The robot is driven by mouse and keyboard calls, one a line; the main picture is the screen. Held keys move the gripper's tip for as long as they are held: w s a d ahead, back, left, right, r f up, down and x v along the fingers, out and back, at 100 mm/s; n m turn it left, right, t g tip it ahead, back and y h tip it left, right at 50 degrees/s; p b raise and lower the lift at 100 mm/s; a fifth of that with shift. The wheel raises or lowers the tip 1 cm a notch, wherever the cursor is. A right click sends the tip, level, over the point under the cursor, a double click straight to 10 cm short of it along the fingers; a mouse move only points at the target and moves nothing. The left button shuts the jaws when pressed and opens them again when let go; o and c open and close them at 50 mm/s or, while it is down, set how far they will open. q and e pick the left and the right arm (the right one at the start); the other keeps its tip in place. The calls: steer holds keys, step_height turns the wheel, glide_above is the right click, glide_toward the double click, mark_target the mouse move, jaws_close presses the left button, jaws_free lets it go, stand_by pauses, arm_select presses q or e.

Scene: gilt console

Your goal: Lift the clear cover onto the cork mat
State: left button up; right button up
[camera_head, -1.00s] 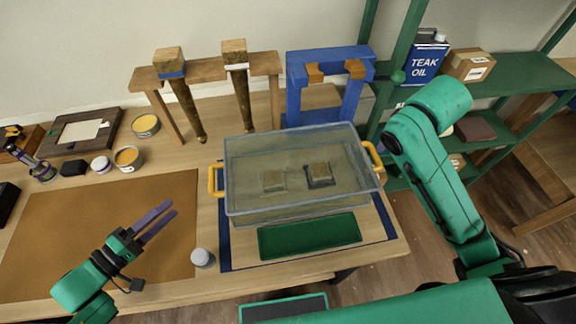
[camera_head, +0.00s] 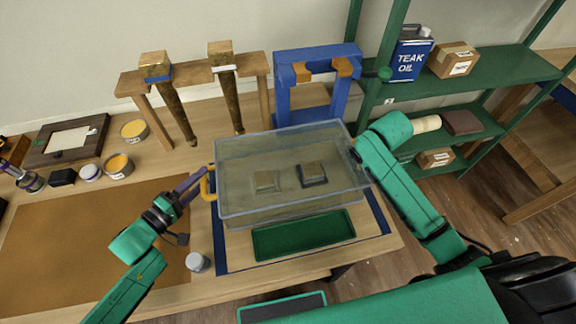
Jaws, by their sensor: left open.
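The clear cover (camera_head: 290,207) is a see-through box over the worktable, with two small blocks (camera_head: 312,174) visible through it. Its yellow left handle (camera_head: 209,187) shows; its right handle is hidden behind my right arm. My left gripper (camera_head: 205,177) is open, its purple fingers at the left handle; I cannot tell whether they touch it. My right arm crosses the cover's right side, and its gripper is out of sight. The brown cork mat (camera_head: 75,240) lies flat and bare to the left, partly behind my left arm.
A green tray (camera_head: 303,236) lies in front of the cover on a blue-edged board (camera_head: 378,228). A small grey-lidded jar (camera_head: 198,262) stands near the mat's right edge. Behind stand a wooden rack (camera_head: 130,84) with gilt legs and a blue frame (camera_head: 282,75). Open tins (camera_head: 118,166) stand behind the mat.

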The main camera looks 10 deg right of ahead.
arm_select(q)
steer(key=c, duration=0.4)
arm_select(e)
steer(key=c, duration=0.4)
arm_select(q)
jaws_close()
arm_select(e)
jaws_close()
arm_select(q)
steer(key=shift+r, duration=0.1)
arm_select(e)
steer(key=shift+r, duration=0.15)
